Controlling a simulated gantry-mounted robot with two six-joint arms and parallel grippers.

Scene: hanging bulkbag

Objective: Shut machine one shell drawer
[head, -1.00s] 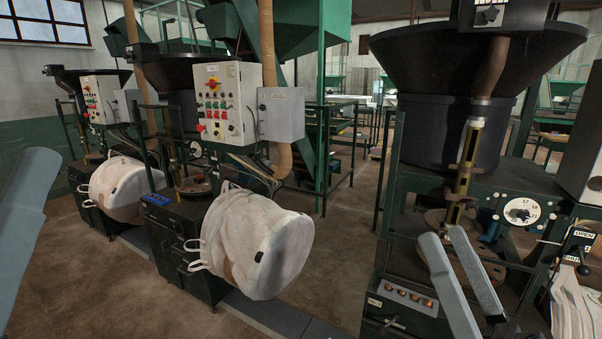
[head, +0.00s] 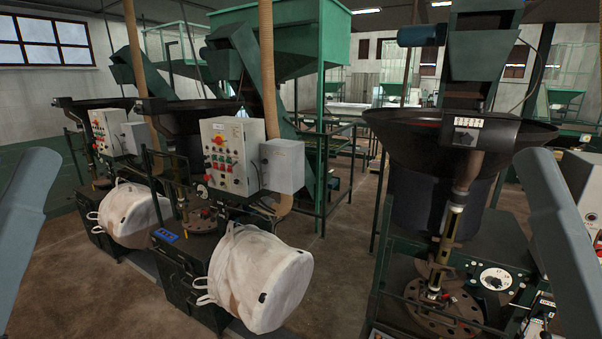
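The nearest machine (head: 430,195) stands at the right of the head view, with a wide black hopper, a white dial (head: 494,279) and a round brown plate (head: 425,310). No open drawer can be made out on it, and its lower part is cut off by the frame. No label shows which machine is number one. Neither visibly holds anything.
Two similar machines stand to the left, with white bulk bags (head: 258,278) (head: 128,215) hanging at their fronts. A control box with buttons (head: 225,155) stands above the middle one. Brown floor (head: 345,240) is open between the middle and nearest machines.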

